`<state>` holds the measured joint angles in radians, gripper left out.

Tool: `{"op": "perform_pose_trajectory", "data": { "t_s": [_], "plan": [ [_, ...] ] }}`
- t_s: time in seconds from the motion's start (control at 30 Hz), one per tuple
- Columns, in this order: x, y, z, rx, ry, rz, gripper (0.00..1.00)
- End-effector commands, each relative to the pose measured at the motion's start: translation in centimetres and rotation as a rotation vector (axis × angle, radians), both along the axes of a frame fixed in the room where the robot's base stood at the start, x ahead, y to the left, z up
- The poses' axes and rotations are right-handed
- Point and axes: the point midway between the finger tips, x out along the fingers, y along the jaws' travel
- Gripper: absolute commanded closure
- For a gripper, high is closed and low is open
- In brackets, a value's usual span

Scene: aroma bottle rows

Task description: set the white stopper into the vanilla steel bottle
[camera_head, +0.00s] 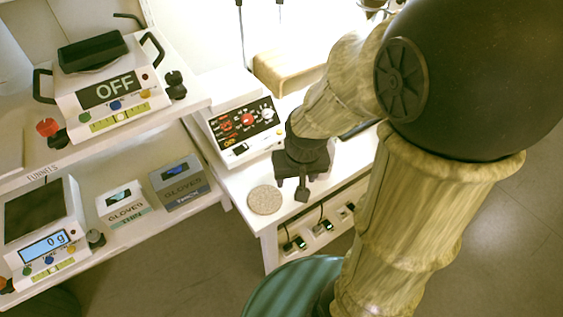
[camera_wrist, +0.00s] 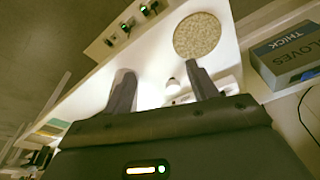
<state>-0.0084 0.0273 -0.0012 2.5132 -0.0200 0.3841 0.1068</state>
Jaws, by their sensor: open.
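My gripper (camera_head: 302,190) points down over the white table, near the cork disc. In the wrist view its two fingers (camera_wrist: 160,80) are spread apart with nothing held between them. A small white rounded thing (camera_wrist: 173,86) shows on the table between the fingers, close to the right one. It may be the white stopper, but it is too small to be sure. It cannot be made out in the head view. I cannot make out the vanilla steel bottle in either view; my arm hides part of the table.
A round cork disc (camera_head: 265,199) lies at the white table's (camera_head: 246,180) front corner. A control box with knobs (camera_head: 241,126) stands behind it. A green round top (camera_head: 290,285) is in front.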

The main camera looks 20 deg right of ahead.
Motion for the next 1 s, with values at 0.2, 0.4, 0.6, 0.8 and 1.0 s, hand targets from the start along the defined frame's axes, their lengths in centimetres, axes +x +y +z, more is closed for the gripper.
{"op": "perform_pose_trajectory", "data": {
  "t_s": [0.2,0.4,0.6,0.8,1.0],
  "plan": [
    [4.5,0.9,3.7,0.023,0.043,-0.256,0.42],
    [8.8,1.6,6.5,0.026,0.069,-0.561,0.42],
    [11.3,2.0,7.8,0.02,0.068,-0.754,0.42],
    [11.5,2.1,7.7,0.021,0.067,-0.784,0.42],
    [11.5,2.0,7.6,0.02,0.067,-0.782,0.42]
  ]
}}
